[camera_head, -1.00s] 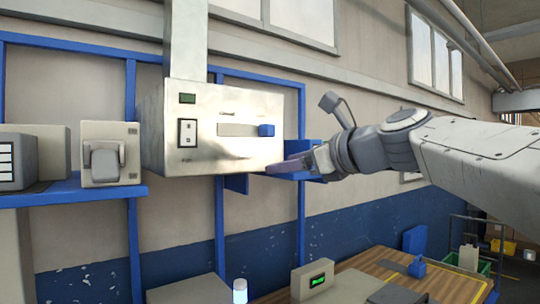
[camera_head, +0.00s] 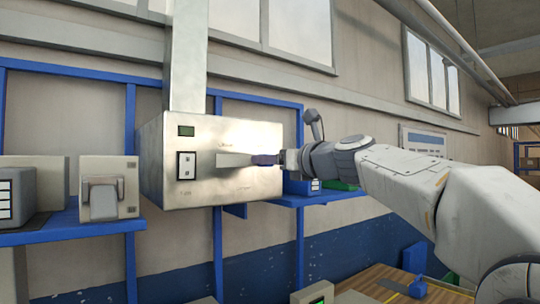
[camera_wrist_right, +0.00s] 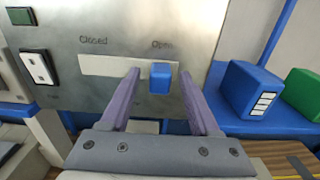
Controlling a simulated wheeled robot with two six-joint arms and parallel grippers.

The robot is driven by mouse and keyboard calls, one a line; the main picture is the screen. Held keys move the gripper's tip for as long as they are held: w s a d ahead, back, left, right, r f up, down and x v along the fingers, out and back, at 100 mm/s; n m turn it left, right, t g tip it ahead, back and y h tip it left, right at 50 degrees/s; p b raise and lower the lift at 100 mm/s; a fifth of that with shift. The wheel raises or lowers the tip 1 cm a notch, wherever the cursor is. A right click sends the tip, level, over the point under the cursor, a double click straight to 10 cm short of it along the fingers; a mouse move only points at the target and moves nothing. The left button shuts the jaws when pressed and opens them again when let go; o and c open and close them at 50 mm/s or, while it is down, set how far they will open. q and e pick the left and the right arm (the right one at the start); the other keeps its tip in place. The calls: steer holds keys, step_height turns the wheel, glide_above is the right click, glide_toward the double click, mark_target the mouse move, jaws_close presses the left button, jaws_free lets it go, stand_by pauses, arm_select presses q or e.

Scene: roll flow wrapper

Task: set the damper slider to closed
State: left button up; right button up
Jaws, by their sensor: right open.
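The damper slider's blue knob (camera_wrist_right: 160,79) sits at the right end of its pale track (camera_wrist_right: 108,66), below the label "Open". The label "Closed" is above the track's left end. In the right wrist view my right gripper (camera_wrist_right: 161,80) is open, with one purple finger on each side of the knob. Gaps show between the knob and both fingers. In the head view the right gripper (camera_head: 264,160) reaches in from the right and covers the knob; the track (camera_head: 233,160) shows to its left. My left gripper is not in view.
A grey dispenser-like unit (camera_head: 108,190) stands further left.

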jaws_close()
stand_by(1.5)
